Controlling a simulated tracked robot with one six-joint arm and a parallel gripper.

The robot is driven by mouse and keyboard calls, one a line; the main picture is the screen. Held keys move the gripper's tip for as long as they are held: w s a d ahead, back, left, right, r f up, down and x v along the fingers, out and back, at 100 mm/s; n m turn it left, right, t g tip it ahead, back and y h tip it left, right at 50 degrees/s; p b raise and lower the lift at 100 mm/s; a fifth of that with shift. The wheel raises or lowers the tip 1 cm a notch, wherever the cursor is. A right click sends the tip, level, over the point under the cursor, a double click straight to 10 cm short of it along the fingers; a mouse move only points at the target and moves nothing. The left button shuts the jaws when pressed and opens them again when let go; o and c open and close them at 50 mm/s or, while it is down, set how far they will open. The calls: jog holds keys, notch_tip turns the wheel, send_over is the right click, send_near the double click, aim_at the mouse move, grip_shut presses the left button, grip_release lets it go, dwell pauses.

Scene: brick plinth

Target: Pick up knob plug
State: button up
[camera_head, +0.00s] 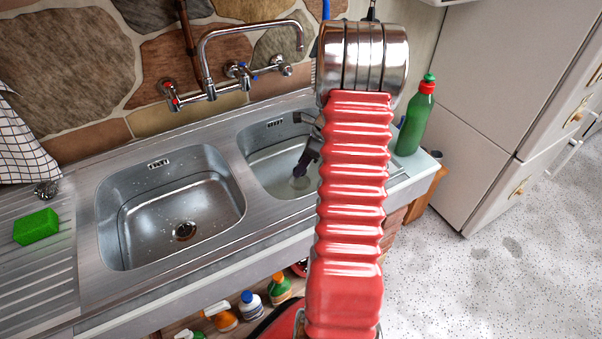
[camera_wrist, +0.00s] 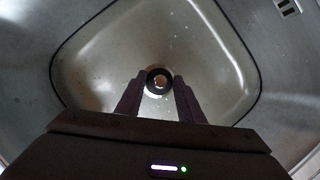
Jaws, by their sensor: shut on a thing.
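My gripper (camera_head: 304,168) reaches down into the right-hand sink basin, partly hidden behind my red arm in the head view. In the wrist view its two dark fingers (camera_wrist: 158,84) stand close around a small round thing with a dark rim and a pale centre, which looks like the knob plug (camera_wrist: 158,79). The gripper is shut on it. The basin floor (camera_wrist: 105,60) lies beyond the fingers. How far the plug is from the floor or drain cannot be told. In the head view the plug is not clear.
The left basin (camera_head: 130,190) is empty, with an open drain. A chrome tap (camera_head: 245,75) arches behind the basins. A green sponge (camera_head: 37,227) and a small shiny round thing (camera_head: 46,189) lie on the left drainboard. A green bottle (camera_head: 414,120) stands at the right edge.

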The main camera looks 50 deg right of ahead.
notch_tip(320, 180, up, 13)
dwell(0.3)
dwell(0.5)
